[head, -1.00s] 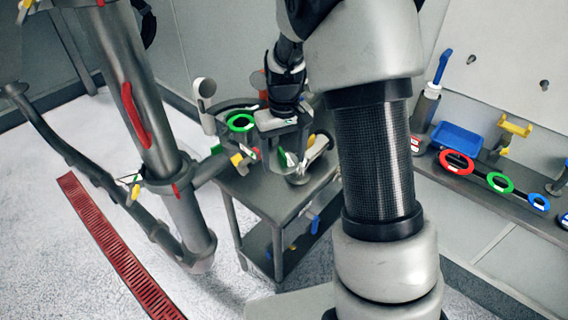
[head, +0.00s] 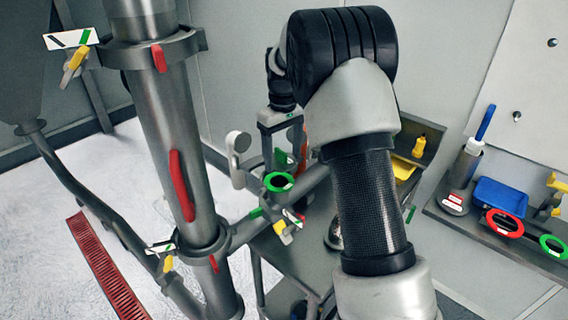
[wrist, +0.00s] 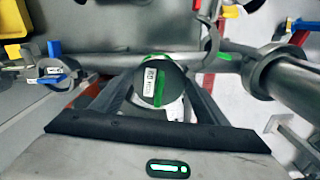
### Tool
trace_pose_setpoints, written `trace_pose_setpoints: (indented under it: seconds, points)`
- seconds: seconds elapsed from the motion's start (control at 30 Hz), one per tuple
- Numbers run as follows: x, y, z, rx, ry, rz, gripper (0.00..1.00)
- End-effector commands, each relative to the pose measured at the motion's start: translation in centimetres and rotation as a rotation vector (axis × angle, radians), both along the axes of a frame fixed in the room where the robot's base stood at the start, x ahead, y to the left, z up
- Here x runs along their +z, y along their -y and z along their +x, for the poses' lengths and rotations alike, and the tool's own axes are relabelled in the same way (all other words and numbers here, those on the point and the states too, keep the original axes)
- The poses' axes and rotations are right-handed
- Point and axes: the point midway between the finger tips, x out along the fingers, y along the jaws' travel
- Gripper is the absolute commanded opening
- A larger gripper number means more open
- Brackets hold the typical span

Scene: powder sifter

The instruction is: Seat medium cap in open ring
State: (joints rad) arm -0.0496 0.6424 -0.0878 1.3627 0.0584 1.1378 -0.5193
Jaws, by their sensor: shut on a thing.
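My gripper (head: 281,152) hangs from the arm in the head view, fingers pointing down. In the wrist view it is shut on a round dark cap (wrist: 150,90) with a white label and a green stripe. A green edge, probably the cap's, shows between the fingers in the head view. A grey open clamp ring (wrist: 213,32) stands behind and right of the cap in the wrist view.
A thick steel column (head: 160,110) with red handles stands left. Its side pipe (head: 240,237) runs rightward below my gripper. A grey table (head: 305,255) lies beneath. A shelf at right holds a blue tray (head: 500,194) and a red ring (head: 504,224). My arm hides part of the table.

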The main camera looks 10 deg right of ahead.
Motion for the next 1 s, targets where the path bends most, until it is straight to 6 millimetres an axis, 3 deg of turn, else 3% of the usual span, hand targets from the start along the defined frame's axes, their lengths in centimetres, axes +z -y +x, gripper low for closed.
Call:
trace_pose_setpoints:
  seconds: [0.67, 1.0]
  points:
    - [0.5, 0.0, 0.4, 0.017, 0.0, 0.001, 0.41]
    - [-2.3, 0.0, 0.4, 0.017, 0.001, 0.0, 0.41]
